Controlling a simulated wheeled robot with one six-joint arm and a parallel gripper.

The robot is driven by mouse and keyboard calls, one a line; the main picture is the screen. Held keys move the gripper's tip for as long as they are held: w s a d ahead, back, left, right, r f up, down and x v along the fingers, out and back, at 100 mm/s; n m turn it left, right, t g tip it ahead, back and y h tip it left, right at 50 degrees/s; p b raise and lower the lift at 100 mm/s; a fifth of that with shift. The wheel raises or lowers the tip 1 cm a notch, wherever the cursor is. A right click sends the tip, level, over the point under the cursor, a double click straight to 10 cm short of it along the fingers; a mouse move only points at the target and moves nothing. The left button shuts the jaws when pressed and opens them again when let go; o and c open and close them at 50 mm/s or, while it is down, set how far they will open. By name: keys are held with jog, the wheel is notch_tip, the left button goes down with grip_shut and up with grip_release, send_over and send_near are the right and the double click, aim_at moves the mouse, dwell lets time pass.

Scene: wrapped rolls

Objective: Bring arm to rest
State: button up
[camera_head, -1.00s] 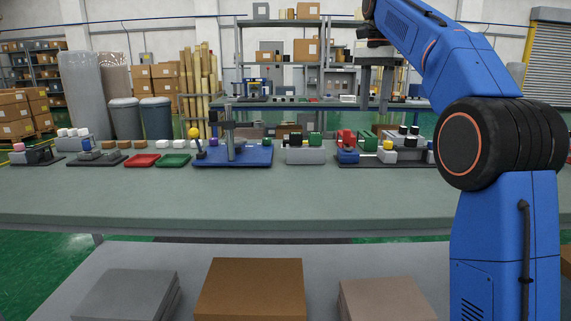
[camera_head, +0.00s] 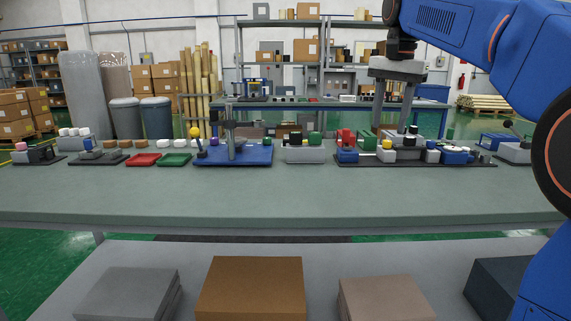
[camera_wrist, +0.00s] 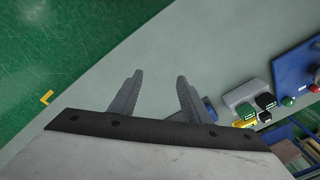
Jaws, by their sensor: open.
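My gripper (camera_head: 393,107) hangs in the upper right of the head view, pointing down, above the back part of the workbench. Its two fingers stand apart with nothing between them. In the wrist view my gripper (camera_wrist: 157,92) shows two grey fingers spread wide over the bare grey-green benchtop (camera_wrist: 185,45). My blue arm reaches in from the right edge of the head view.
The workbench (camera_head: 230,205) has a clear front half. Along its back stand a blue fixture (camera_head: 245,157), a red tray (camera_head: 143,160), a green tray (camera_head: 174,160) and several small parts. Boxes, including a brown one (camera_head: 250,285), lie on a lower surface in front.

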jog(key=s+d+f+n+t, duration=0.1)
jog(key=s+f+n, duration=0.3)
jog(key=s+f, duration=1.2)
jog(key=s+d+f+n+t, duration=0.1)
jog(key=s+f+n, duration=0.3)
jog(key=s+f, duration=1.2)
notch_tip(320, 180, down, 2)
jog(key=shift+s+d+f+n+t, duration=0.1)
jog(key=shift+s+d+n+t, duration=0.25)
jog(key=shift+t, duration=0.45)
jog(key=shift+o, duration=0.4)
